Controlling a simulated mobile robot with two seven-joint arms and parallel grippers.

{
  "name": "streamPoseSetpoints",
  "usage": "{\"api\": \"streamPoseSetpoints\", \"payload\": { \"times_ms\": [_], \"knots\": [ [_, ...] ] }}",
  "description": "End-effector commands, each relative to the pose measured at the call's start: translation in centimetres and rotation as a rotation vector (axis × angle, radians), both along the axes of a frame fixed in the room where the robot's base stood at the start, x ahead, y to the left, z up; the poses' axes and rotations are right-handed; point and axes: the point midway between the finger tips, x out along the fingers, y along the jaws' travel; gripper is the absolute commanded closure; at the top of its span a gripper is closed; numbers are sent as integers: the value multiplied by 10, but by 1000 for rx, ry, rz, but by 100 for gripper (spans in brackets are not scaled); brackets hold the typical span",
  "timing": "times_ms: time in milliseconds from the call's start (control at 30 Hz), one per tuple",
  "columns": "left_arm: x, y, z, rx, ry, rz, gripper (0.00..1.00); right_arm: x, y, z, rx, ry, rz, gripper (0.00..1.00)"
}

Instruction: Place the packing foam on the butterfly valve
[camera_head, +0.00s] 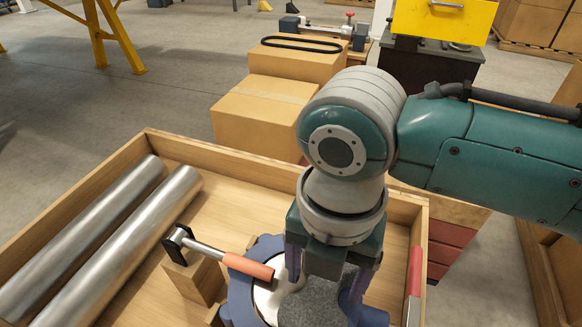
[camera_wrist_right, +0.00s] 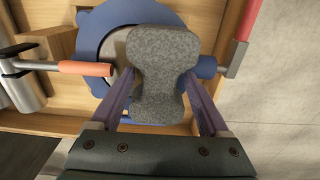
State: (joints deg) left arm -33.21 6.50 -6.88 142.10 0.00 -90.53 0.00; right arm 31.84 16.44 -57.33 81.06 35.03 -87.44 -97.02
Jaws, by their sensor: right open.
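The packing foam (camera_wrist_right: 162,65) is a grey speckled block, narrower in the middle. In the head view its upper part (camera_head: 311,306) shows below my right gripper. The butterfly valve is a blue ring (camera_head: 240,302) around a pale metal disc, inside the wooden crate; its blue rim also shows in the wrist view (camera_wrist_right: 97,28). The foam overlaps the valve's disc and right side, covering part of it; whether they touch is hard to tell. My right gripper (camera_head: 327,283) is open, its purple fingers on either side of the foam. My left gripper is not in view.
The wooden crate (camera_head: 230,155) holds two metal cylinders (camera_head: 120,245) at left and a hammer-like tool with an orange handle (camera_head: 248,266) beside the valve. A red-handled item (camera_head: 414,272) is at the right wall. Cardboard boxes (camera_head: 262,108) stand behind the crate.

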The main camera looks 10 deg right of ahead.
Motion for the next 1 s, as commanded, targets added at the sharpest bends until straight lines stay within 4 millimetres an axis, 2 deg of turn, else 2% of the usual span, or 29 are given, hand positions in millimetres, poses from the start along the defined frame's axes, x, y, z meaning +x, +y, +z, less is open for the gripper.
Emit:
{"api": "streamPoseSetpoints", "payload": {
  "times_ms": [33, 300, 500, 667, 833, 933, 1000],
  "knots": [
    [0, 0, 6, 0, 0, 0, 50, 1, 0, 13, 2, -4, 1, 21],
    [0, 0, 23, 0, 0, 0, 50, 2, 1, 74, 2, -5, 1, 21],
    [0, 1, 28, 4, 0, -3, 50, 1, 0, 103, 1, -3, 1, 21],
    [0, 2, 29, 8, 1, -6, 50, 1, 0, 111, -1, -1, 0, 21],
    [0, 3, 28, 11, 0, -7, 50, -9, 9, 106, 42, -3, -78, 21],
    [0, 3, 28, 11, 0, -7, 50, -25, 27, 100, 136, -5, -285, 21],
    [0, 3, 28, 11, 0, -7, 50, -39, 36, 97, 222, 0, -524, 21]
  ]
}}
